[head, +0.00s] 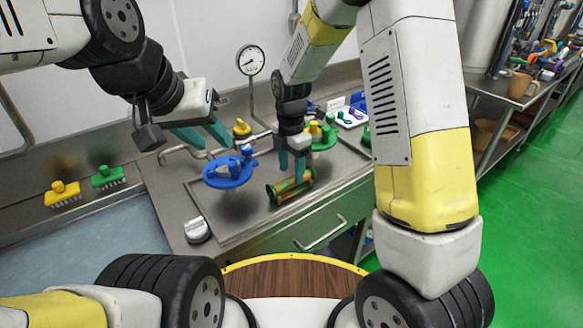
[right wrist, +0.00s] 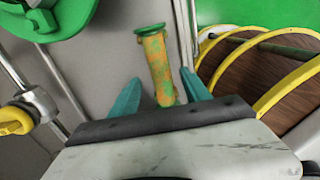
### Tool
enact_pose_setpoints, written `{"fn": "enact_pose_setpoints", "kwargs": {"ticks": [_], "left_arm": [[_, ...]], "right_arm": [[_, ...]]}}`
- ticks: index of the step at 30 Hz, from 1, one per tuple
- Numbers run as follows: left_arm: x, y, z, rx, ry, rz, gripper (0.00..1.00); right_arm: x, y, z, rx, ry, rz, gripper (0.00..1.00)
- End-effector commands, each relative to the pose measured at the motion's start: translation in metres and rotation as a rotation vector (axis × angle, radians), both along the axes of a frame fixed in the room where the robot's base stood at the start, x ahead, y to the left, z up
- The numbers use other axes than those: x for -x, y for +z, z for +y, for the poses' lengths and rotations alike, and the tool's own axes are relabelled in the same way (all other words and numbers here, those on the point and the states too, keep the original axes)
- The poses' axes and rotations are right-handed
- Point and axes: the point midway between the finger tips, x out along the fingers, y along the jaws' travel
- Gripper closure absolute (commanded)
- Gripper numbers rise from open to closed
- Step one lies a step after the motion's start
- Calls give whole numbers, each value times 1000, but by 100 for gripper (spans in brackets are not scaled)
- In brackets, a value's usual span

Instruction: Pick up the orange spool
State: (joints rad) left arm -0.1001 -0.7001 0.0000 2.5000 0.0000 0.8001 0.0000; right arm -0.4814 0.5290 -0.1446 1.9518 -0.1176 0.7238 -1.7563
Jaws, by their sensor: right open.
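The orange spool (head: 290,190) is an orange cylinder with green patches and a green flange. It lies on its side on the steel counter. In the right wrist view the spool (right wrist: 157,62) shows between my two teal fingers, its near end hidden by the gripper body. My right gripper (head: 292,175) points down over the spool, open, with one finger on each side; I cannot tell whether they touch it. My left gripper (head: 207,136) is open and empty, above and left of the blue part on the counter.
A blue round fixture (head: 228,172) stands just left of the spool, with a green one (head: 322,138) behind. A white knob (head: 197,229) sits at the counter's front left. Yellow (head: 62,194) and green (head: 108,177) brushes lie further left. A pressure gauge (head: 250,60) stands behind.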

Motion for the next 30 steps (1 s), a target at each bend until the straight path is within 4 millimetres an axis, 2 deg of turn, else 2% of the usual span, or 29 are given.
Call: {"fn": "enact_pose_setpoints", "kwargs": {"ticks": [3,6,14,15,23,24,30], "left_arm": [[0,0,0,0,0,0,64],[0,0,0,0,0,0,64],[0,0,0,0,0,0,64],[0,0,0,0,0,0,64],[0,0,0,0,0,0,64],[0,0,0,0,0,0,64],[0,0,0,0,0,0,64]], "right_arm": [[0,-21,-1,3,0,4,45],[0,-31,-1,1,-2,3,45],[0,-35,-1,0,-1,1,45],[0,-35,-1,0,-1,1,46],[0,-35,-1,-1,-2,1,98],[0,-35,-1,-1,-2,1,100],[0,-35,-1,-1,-2,1,100]]}}
